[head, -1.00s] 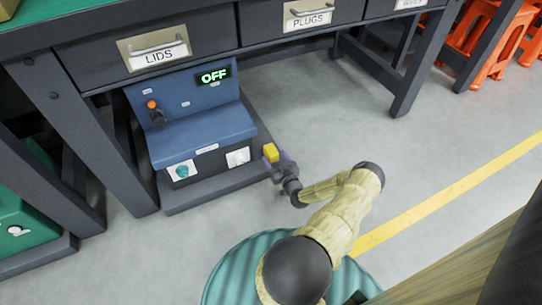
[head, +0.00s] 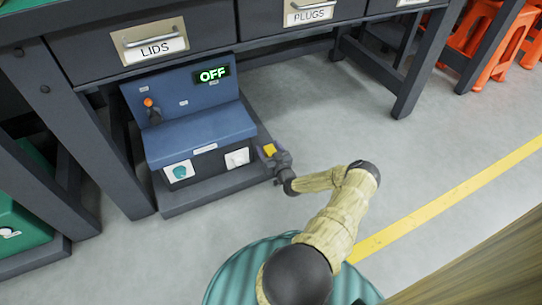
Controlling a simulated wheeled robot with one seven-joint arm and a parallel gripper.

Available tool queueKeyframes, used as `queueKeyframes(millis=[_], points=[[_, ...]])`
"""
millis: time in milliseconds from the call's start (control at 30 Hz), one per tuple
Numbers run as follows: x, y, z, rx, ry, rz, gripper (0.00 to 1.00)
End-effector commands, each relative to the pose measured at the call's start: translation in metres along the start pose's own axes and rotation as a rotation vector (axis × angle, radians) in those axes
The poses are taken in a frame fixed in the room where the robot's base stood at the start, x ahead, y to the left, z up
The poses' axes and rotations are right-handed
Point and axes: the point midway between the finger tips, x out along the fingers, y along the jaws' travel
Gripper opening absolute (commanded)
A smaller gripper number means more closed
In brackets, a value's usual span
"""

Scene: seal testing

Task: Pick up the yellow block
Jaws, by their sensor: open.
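The yellow block (head: 269,150) is small and sits at the right end of the dark base, to the right of the blue machine, in the head view. My gripper (head: 274,155) is open and right at the block, with its dark fingers covering part of it. I cannot tell whether the fingers touch the block or how far they reach around it.
The blue machine (head: 202,135) with a lit OFF display stands on a dark base (head: 215,188) under a workbench with drawers (head: 150,42). A dark bench leg (head: 420,75) stands at the right. Orange stools (head: 475,42) are at the top right. The grey floor right of the machine is clear.

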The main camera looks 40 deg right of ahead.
Motion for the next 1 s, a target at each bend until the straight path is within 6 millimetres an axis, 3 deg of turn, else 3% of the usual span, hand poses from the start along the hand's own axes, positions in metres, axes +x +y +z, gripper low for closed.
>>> queueKeyframes(millis=[300, 500, 600, 833, 1000], points=[[-0.001, 0.000, 0.000, 0.001, 0.000, 0.000, 0.66], [-0.001, 0.000, 0.000, 0.001, 0.000, 0.000, 0.27], [0.000, 0.000, 0.000, 0.000, 0.001, 0.000, 0.12], [0.000, 0.000, -0.002, 0.000, 0.001, 0.000, 0.12], [0.000, 0.000, -0.013, 0.000, 0.001, -0.001, 0.12]])
